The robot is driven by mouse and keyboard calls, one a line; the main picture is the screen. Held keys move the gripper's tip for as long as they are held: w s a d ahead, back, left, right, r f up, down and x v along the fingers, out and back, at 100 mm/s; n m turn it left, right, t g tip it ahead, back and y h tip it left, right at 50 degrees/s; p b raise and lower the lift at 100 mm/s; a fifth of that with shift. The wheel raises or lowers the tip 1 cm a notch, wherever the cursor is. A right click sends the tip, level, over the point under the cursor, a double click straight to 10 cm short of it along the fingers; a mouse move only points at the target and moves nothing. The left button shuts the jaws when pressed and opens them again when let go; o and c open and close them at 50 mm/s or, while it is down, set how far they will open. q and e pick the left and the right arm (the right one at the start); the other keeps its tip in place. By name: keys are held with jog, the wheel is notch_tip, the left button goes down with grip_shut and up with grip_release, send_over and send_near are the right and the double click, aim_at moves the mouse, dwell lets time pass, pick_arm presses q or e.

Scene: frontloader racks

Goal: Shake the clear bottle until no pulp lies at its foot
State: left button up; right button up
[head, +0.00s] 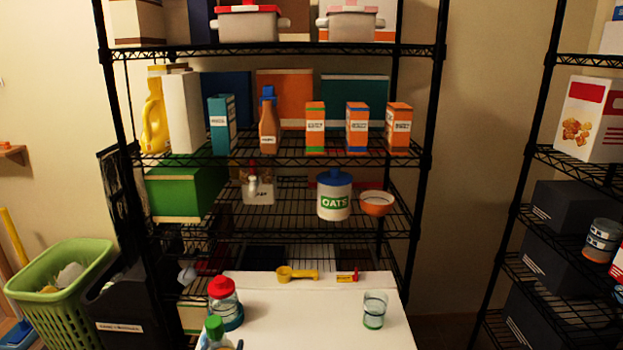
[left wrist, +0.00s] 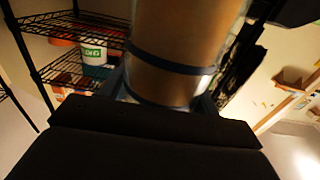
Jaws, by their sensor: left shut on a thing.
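The clear bottle shows in the head view as a green cap and neck (head: 214,328) at the bottom edge; its body is cut off there. In the left wrist view its body (left wrist: 185,45) is large and close, filled with brownish-orange liquid and crossed by dark bands. My left gripper (left wrist: 165,98) is shut around the bottle; in the head view only a bit of it (head: 222,346) shows at the bottom edge. The bottle's foot is not clearly visible, so I cannot tell whether pulp lies there. My right gripper is in neither view.
A white tabletop (head: 300,325) carries a red-capped jar (head: 223,298), a drinking glass (head: 375,310), a yellow scoop (head: 297,273) and a small red-and-yellow item (head: 348,276). Behind stands a black wire rack (head: 270,232) with an oats canister (head: 334,196). The table's middle is clear.

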pick_arm(q)
notch_tip(320, 180, down, 3)
jog(key=shift+r, duration=0.15)
